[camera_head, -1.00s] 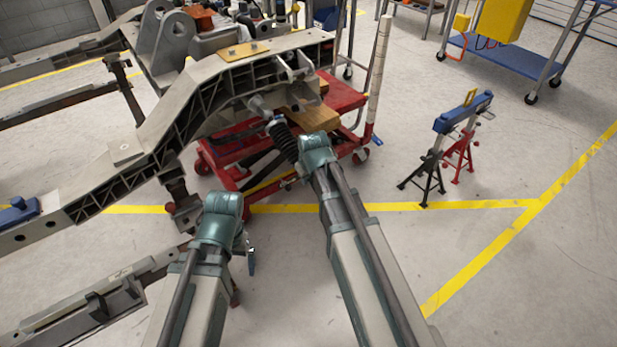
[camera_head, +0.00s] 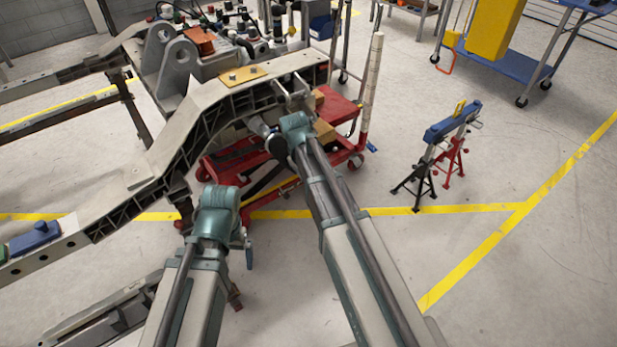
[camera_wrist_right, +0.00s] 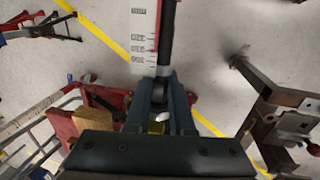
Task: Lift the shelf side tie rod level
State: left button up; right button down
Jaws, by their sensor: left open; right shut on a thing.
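In the right wrist view my right gripper (camera_wrist_right: 161,82) is shut on the tie rod (camera_wrist_right: 168,32), a dark bar running away from the blue fingers. Its far end is out of frame. In the head view a black ribbed boot (camera_head: 277,146) and a grey cylinder (camera_head: 257,127) show at the chassis rail (camera_head: 205,108), close to my right arm's end. My right fingers are hidden there, and I cannot tell whether the rod is level. My left gripper (camera_head: 248,257) hangs low, open and apart from the rail.
A red cart (camera_head: 340,107) stands under the rail. A white marked post (camera_head: 371,85) rises at its right; a white scale (camera_wrist_right: 143,30) lies beside the rod in the wrist view. A blue-topped stand (camera_head: 450,122) is at right. Floor between them is clear.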

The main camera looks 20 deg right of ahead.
jog(key=shift+w+r+p, duration=0.15)
jog(key=shift+r+p, duration=0.15)
jog(key=shift+r, duration=0.45)
pick_arm(q)
jog(key=shift+r, duration=0.65)
pick_arm(e)
jog(key=shift+d+g, duration=0.1)
jog(key=shift+g, duration=0.2)
jog(key=c, duration=0.8)
grip_release()
pick_arm(q)
jog(key=shift+r, duration=0.15)
pick_arm(e)
jog(key=shift+r, duration=0.1)
pick_arm(q)
notch_tip(320, 180, up, 13)
jog(key=p, duration=1.3)
pick_arm(e)
jog(key=a+r, duration=0.1)
jog(key=r, duration=0.3)
jog(key=a+r, duration=0.1)
jog(key=r, duration=0.4)
jog(key=a+r, duration=0.1)
jog(key=r, duration=0.3)
jog(key=shift+r, duration=0.15)
